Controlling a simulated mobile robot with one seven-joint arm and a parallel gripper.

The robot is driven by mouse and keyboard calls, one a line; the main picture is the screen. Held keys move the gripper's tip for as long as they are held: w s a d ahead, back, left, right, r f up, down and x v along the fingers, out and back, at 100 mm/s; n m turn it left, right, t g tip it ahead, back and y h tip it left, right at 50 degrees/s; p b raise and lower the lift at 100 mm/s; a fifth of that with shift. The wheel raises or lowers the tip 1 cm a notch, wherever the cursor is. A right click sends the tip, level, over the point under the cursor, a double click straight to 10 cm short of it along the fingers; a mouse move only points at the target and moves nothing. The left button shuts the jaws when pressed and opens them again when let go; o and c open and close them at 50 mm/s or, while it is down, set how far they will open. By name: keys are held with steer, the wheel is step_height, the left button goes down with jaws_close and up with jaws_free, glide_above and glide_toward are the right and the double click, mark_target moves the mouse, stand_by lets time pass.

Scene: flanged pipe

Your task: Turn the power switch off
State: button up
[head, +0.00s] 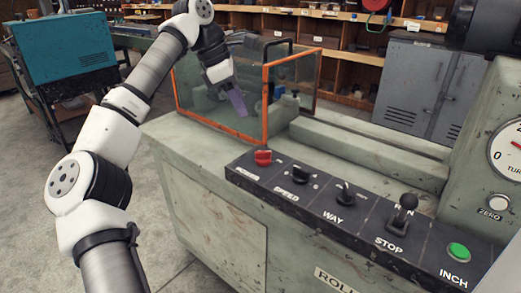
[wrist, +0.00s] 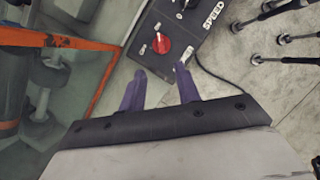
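The power switch is a red rotary knob (head: 263,157) at the left end of the black control panel (head: 330,203) in the head view. It also shows in the wrist view as a red knob (wrist: 161,45) with a pale pointer mark. My gripper (head: 238,103) has purple fingers and hangs above and behind the panel, near the orange-framed guard. In the wrist view my gripper (wrist: 160,72) is open and empty, its two fingers apart, with the knob beyond the gap between them. The gripper does not touch the knob. The small labels by the knob are too small to read.
The orange-framed clear guard (head: 265,100) stands close beside my gripper. Along the panel are a speed knob (head: 293,178), a way switch (head: 345,192), a stop lever (head: 402,213) and a green inch button (head: 459,252). Air above the panel is clear.

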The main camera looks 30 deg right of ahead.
mark_target(263, 152)
steer(key=b+x, duration=0.1)
steer(key=x, duration=1.2)
steer(key=shift+f+b, duration=0.3)
steer(key=shift+f, duration=0.15)
steer(key=shift+c, duration=0.4)
jaws_close()
